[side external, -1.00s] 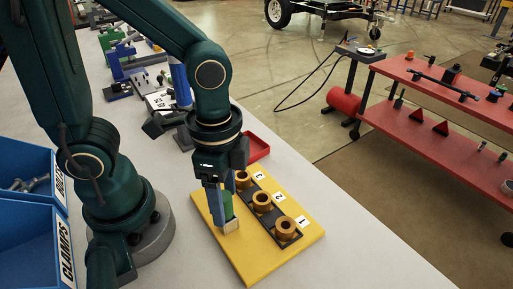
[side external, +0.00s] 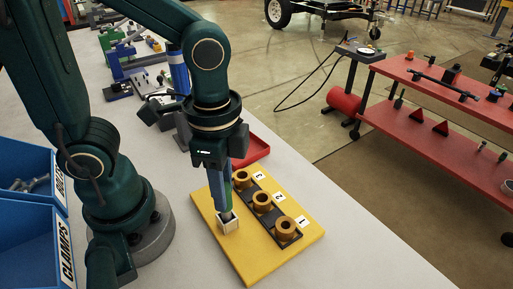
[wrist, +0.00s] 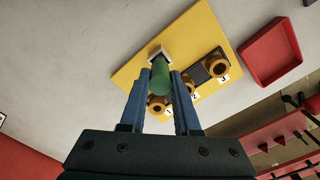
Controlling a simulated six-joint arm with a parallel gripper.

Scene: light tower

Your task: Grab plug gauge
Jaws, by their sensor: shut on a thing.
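The plug gauge shows as a green cylinder (wrist: 160,78) in the wrist view, between the two blue fingers of my gripper (side external: 226,208). My gripper is shut on it. In the side view the fingers hide most of the gauge. A small pale square holder (side external: 229,225) stands on the yellow board (side external: 262,262), just below my fingertips, and its dark opening shows. I cannot tell whether the gauge's lower end is still inside the holder.
Several brass rings (side external: 285,228) sit on a dark strip beside the holder, with number labels 1, 2 and 3. A red tray (side external: 252,152) lies behind the board. Blue bins (side external: 25,235) stand at the left. The table's front right is clear.

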